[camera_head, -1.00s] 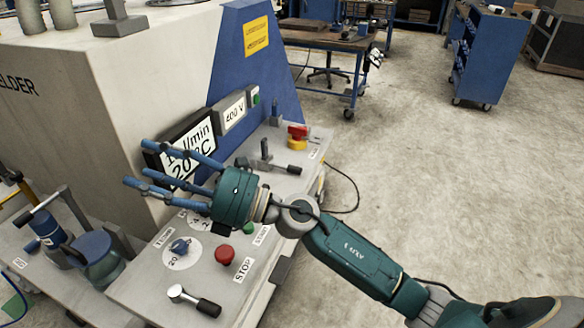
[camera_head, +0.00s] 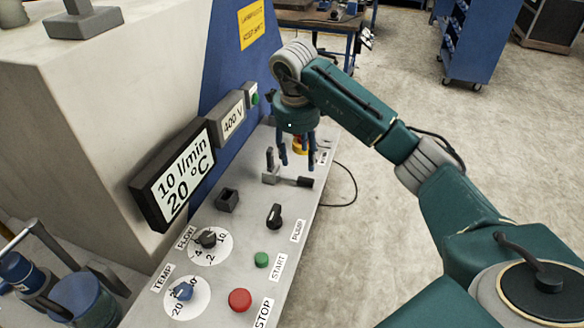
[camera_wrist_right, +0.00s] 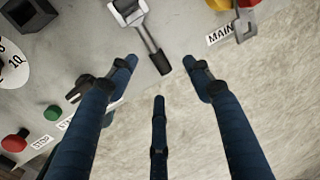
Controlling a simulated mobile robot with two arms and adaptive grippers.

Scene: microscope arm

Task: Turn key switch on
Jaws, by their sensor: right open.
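My right gripper (camera_head: 297,160) points down over the far part of the control panel (camera_head: 240,272), its blue fingers spread and empty. In the wrist view the fingers (camera_wrist_right: 162,75) hang near a grey lever with a black handle (camera_wrist_right: 152,42); this lever (camera_head: 290,180) is just below them in the head view. A black rotary switch (camera_head: 274,215) stands by the PUMP label, nearer the front. A red and yellow switch (camera_head: 301,145) by the MAIN label is partly hidden behind the fingers. I cannot tell which one is the key switch. My left gripper is out of view.
The panel also holds a green START button (camera_head: 261,260), a red STOP button (camera_head: 239,299), a FLOW dial (camera_head: 209,240) and a TEMP dial (camera_head: 183,292). A display (camera_head: 175,180) stands behind. Open floor (camera_head: 400,95) lies to the right.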

